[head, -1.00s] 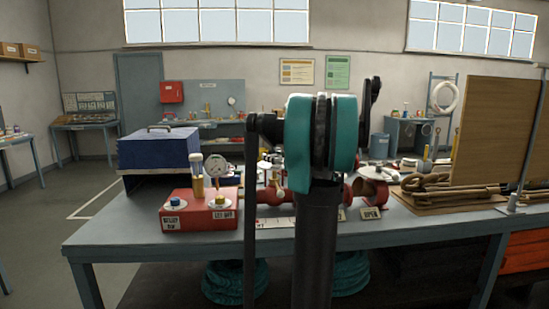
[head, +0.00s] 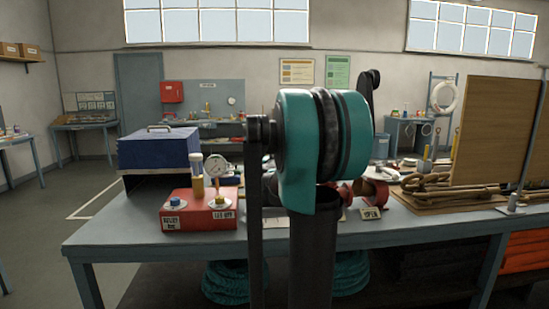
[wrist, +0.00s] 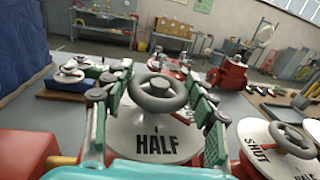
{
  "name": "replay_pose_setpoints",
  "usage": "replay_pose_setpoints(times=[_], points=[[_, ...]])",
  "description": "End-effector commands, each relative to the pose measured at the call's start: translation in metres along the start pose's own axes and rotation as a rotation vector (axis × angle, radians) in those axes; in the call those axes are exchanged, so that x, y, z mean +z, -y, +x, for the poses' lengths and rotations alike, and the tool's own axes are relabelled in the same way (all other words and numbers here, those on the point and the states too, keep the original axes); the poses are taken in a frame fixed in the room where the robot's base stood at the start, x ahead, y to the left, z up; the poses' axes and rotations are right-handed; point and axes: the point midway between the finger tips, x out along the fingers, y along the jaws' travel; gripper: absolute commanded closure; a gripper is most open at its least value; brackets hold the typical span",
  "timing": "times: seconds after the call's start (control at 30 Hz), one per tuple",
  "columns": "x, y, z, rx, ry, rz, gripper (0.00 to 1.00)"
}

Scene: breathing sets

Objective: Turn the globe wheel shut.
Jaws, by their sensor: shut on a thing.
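In the wrist view, a dark grey round handwheel, taken as the globe wheel (wrist: 158,95), sits above a pale disc (wrist: 150,146) marked HALF. My gripper (wrist: 160,84) has its green-padded fingers on either side of the wheel and is shut on its rim. A second grey handwheel (wrist: 294,138) stands at the right over a pale disc marked SHUT, apart from my gripper. In the head view my own arm hides the gripper and the held wheel; part of a red fitting (head: 377,190) shows behind an OPEN card (head: 371,213).
A red box (head: 200,221) with a gauge (head: 217,166) stands left of my arm, by a blue case (head: 158,150). A rope coil (head: 430,182) and an upright wooden board (head: 497,130) are at the right. Bare bench top (head: 110,215) shows at the front left.

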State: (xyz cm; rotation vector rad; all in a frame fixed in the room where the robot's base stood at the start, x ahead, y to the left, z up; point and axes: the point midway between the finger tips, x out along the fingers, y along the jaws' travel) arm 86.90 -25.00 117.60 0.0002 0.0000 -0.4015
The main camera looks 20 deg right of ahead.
Motion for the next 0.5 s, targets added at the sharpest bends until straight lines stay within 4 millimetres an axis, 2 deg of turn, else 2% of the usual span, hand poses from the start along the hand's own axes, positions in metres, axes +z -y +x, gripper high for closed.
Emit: replay_pose_setpoints(times=[0.03,0.5], points=[[-0.0003,-0.0047,-0.0003,-0.037,0.0,0.0,0.72],[-0.0001,-0.0045,0.0017,-0.485,0.0,0.0,0.72]])
